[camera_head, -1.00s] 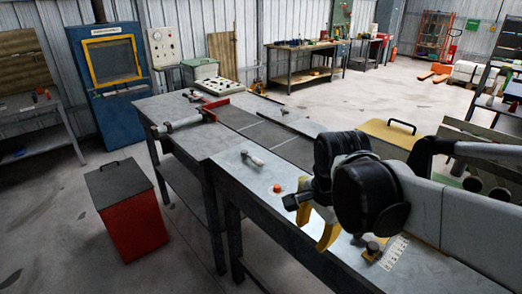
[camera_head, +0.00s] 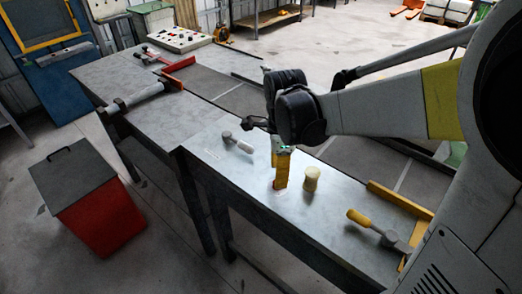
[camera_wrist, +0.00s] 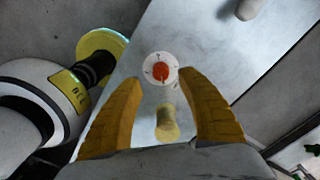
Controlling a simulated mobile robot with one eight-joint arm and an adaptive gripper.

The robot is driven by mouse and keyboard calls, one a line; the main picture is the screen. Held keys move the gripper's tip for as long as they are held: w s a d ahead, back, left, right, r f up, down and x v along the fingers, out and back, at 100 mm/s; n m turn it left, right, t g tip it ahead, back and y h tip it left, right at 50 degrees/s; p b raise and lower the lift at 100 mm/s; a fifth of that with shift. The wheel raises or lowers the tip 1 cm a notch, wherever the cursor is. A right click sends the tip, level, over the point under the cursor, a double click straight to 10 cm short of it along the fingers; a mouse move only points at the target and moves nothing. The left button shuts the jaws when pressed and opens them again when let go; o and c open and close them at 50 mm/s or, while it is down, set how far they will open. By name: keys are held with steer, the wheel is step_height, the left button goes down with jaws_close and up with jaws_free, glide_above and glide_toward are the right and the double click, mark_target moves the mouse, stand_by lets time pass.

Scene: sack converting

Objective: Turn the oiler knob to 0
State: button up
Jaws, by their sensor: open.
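The oiler knob (camera_wrist: 160,75) is orange-red, on a round white dial with small dark marks, seen from above in the wrist view. The marks are too small to read. My gripper (camera_wrist: 163,84) is open, with its two yellow fingers on either side of the dial's near edge and no contact visible. In the camera_head view my gripper (camera_head: 281,182) points down over the metal bench (camera_head: 240,190). Its fingers hide most of the knob there; a little red shows beside them.
A pale yellow cylinder (camera_head: 311,179) stands close right of my fingers. A yellow-handled tool (camera_head: 372,224) and a hammer-like tool (camera_head: 238,144) lie on the bench. A yellow-edged rail (camera_head: 400,198) borders the right. A red bin (camera_head: 88,205) stands on the floor at left.

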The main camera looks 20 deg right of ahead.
step_height(320, 180, down, 4)
steer(key=shift+w+f+b, duration=0.1)
steer(key=shift+f+b, duration=0.15)
steer(key=shift+b, duration=0.45)
jaws_close()
